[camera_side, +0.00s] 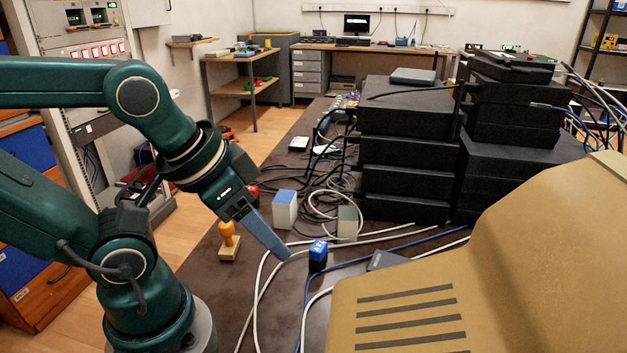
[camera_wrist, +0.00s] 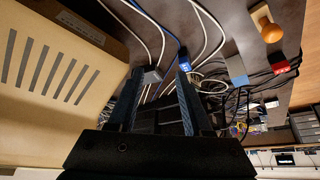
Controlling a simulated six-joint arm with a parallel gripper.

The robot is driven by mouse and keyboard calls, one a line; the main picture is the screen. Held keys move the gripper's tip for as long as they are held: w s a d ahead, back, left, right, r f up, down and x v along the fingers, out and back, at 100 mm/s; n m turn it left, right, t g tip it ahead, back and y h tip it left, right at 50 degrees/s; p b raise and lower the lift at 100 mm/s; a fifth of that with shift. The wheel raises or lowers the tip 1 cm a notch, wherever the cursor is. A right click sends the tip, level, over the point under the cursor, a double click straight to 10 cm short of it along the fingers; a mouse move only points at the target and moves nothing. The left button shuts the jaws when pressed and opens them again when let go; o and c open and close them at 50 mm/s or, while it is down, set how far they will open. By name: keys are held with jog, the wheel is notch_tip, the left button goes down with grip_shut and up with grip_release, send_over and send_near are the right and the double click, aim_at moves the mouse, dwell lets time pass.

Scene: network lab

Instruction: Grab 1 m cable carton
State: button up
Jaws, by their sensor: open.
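Two small upright cartons stand on the dark table: a pale one with a blue top (camera_side: 285,210) and a grey-green one (camera_side: 347,222) to its right. I cannot read a length on either, so I cannot tell which is the 1 m cable carton. The blue-topped carton also shows right of the fingers in the wrist view (camera_wrist: 237,72). My gripper (camera_side: 283,252) is open and empty, reaching down in front of the cartons, with its fingers either side of a gap in the wrist view (camera_wrist: 160,72). The grey-green carton is not clear there.
A blue block with white marks (camera_side: 318,256) is right of my fingertips; a wooden stamp (camera_side: 229,242) is left. Loose white and blue cables (camera_side: 262,300) cross the table. Black device stacks (camera_side: 405,150) stand behind, and a large tan housing (camera_side: 500,270) blocks the front right.

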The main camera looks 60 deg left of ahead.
jog(key=o, duration=0.6)
jog(key=shift+c, duration=0.2)
